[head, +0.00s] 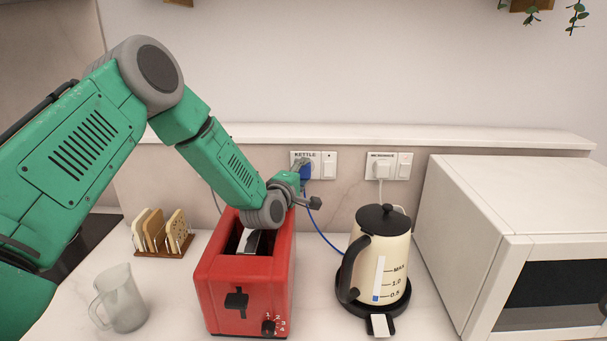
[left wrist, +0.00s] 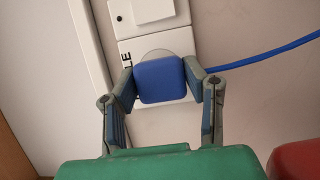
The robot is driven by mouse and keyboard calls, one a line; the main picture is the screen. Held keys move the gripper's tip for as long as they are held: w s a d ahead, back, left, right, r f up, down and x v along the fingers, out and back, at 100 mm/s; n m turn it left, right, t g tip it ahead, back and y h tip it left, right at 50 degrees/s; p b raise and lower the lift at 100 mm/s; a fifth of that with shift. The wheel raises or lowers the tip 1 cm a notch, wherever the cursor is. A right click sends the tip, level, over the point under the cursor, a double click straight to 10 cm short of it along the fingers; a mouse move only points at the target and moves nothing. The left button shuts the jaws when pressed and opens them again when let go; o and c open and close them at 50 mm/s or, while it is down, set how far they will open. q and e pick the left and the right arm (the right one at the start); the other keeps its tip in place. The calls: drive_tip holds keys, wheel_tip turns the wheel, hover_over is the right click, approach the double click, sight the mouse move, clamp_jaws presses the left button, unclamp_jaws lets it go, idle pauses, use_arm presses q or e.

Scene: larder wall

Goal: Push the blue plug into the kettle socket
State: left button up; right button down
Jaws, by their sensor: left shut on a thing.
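The blue plug (left wrist: 160,80) is between the two fingers of my left gripper (left wrist: 164,84) in the left wrist view. My left gripper is shut on it. In the head view the blue plug (head: 306,171) is at the kettle socket (head: 299,156), the plate labelled KETTLE, with my left gripper (head: 304,168) around it. The plug covers the socket face, so I cannot tell how deep it sits. A blue cord (head: 322,231) runs from the plug down to the cream kettle (head: 388,250). My right gripper is not in view.
A red toaster (head: 238,290) stands below my left forearm. A microwave (head: 470,220) is at the right. Another socket with a white plug (head: 381,169) is right of the kettle socket. A toast rack (head: 162,250) and a clear jug (head: 121,298) stand at the left.

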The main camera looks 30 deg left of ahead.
use_arm(q)
drive_tip(key=shift+d+r, duration=0.1)
drive_tip(key=shift+d, duration=0.1)
drive_tip(key=shift+w, duration=0.1)
idle(0.5)
drive_tip(key=shift+w+a+b, duration=0.2)
drive_tip(key=shift+w+b, duration=0.1)
drive_tip(key=shift+b, duration=0.2)
drive_tip(key=o, duration=1.2)
drive_tip(key=shift+c, duration=0.2)
